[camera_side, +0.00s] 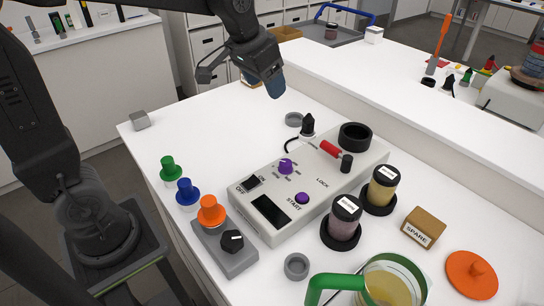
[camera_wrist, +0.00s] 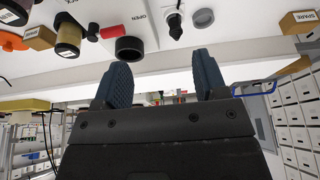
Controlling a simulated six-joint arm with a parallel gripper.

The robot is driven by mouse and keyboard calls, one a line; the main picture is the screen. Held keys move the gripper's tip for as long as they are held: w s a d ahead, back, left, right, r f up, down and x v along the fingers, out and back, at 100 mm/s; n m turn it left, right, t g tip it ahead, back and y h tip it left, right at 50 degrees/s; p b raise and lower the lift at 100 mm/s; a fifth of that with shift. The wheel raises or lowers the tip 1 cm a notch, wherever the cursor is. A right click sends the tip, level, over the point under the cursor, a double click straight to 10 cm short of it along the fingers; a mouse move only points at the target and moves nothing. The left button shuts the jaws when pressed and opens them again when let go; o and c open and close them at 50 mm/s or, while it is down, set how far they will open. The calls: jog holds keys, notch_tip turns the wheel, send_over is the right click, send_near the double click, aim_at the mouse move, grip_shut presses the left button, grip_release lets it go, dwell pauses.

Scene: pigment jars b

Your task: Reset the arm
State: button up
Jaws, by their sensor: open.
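My gripper (camera_side: 275,84) is raised above the far left part of the white table, clear of everything on it. In the wrist view its two blue fingers (camera_wrist: 162,82) stand apart with nothing between them. My arm reaches in from the left. On the table below is a grey device (camera_side: 268,212) with a purple knob (camera_side: 286,165), an ON/OFF switch, a START button and a LOCK label. Its black ring-shaped holder (camera_side: 354,137) appears empty. A jar of yellow pigment (camera_side: 382,189) and a jar of mauve pigment (camera_side: 344,222) stand upright in black round holders to its right.
Green (camera_side: 168,169), blue (camera_side: 187,192) and orange (camera_side: 211,213) knobs stand along the near left edge. A SPARE box (camera_side: 423,228), an orange lid (camera_side: 470,275) and a green-handled pitcher (camera_side: 390,284) are at right. A grey cube (camera_side: 140,120) sits at the left corner. Table around it is free.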

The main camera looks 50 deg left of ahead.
jog(key=s+d+f+t, duration=0.1)
jog(key=s+d+f, duration=0.1)
jog(key=s, duration=1.6)
jog(key=shift+c, duration=0.4)
dwell(0.5)
